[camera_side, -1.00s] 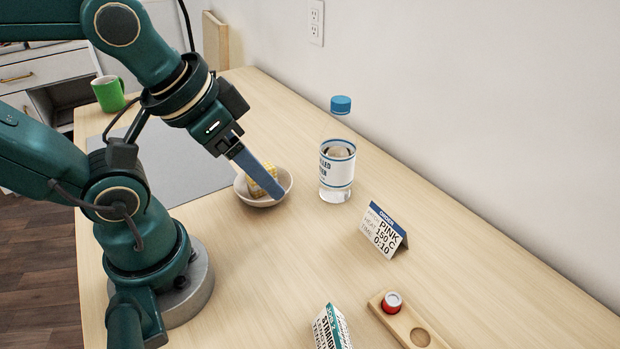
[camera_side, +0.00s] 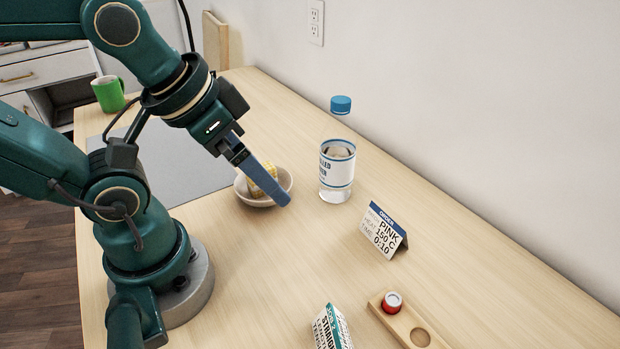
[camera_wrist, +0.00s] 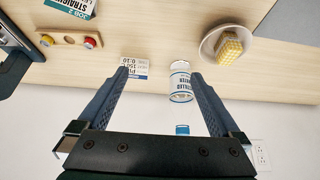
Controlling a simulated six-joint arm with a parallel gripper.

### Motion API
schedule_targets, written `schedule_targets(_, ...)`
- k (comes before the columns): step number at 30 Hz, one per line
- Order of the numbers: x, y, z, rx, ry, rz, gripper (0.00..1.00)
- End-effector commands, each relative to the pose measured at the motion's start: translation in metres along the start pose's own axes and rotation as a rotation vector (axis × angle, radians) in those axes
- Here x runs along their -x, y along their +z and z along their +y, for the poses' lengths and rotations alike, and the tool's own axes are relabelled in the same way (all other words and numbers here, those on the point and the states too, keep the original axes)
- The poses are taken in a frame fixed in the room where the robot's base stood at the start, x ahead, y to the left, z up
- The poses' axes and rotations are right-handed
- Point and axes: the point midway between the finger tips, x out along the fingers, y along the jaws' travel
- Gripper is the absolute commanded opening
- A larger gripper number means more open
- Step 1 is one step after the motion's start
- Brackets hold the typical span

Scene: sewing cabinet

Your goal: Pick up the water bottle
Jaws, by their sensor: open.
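The water bottle (camera_side: 337,172) stands upright on the table near the wall, clear with a blue cap and a white label with blue bands. It also shows in the wrist view (camera_wrist: 182,88), between my fingers in the picture and nearer the right finger. My gripper (camera_side: 285,200) is in front of and left of the bottle in the side view, apart from it. In the wrist view its two blue fingers (camera_wrist: 160,78) are spread wide with nothing held. In the side view one finger hides the other.
A bowl (camera_side: 284,182) with a yellow block (camera_side: 262,180) sits just behind my gripper. A folded order card (camera_side: 383,232) stands right of the bottle. A green mug (camera_side: 108,94) stands far left.

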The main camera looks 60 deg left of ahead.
Motion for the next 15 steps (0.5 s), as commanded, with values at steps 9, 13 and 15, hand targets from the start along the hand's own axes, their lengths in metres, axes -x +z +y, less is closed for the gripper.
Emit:
schedule_targets(9, 0.019, -0.012, 0.000, 0.000, 0.000, 0.006, 1.00)
schedule_targets(13, 0.044, -0.025, 0.000, 0.000, 0.000, 0.008, 1.00)
schedule_targets(15, 0.036, -0.025, -0.012, -0.139, -0.065, -0.033, 1.00)
